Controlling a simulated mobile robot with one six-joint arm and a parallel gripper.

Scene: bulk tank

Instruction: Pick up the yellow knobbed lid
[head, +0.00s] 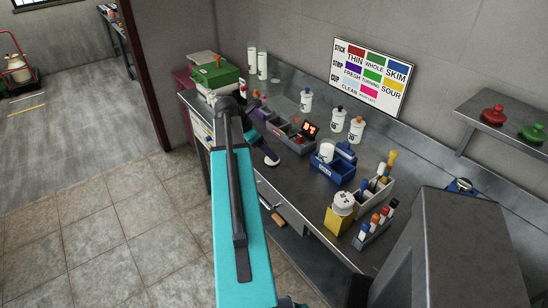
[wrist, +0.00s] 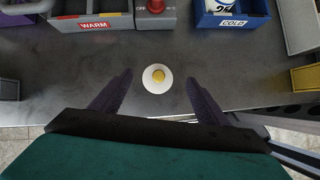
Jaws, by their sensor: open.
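A small round white disc with a yellow knob-like centre (wrist: 157,79), which fits the yellow knobbed lid, lies on the grey steel counter in the wrist view. My gripper (wrist: 159,84) is open and empty, with one dark finger to each side of the disc. The fingers appear apart from it, and their height above the counter is hard to judge. In the head view my gripper is over the counter's front part, partly covered by my arm. A pale patch (head: 271,160) shows there beside it, too small to identify surely.
A grey WARM box (wrist: 93,25), a grey box with a red knob (wrist: 155,22) and a blue COLD box (wrist: 232,20) stand just beyond the disc. A yellow container (head: 337,222) stands farther right. Red (head: 493,115) and green (head: 533,133) knobbed lids sit on the wall shelf.

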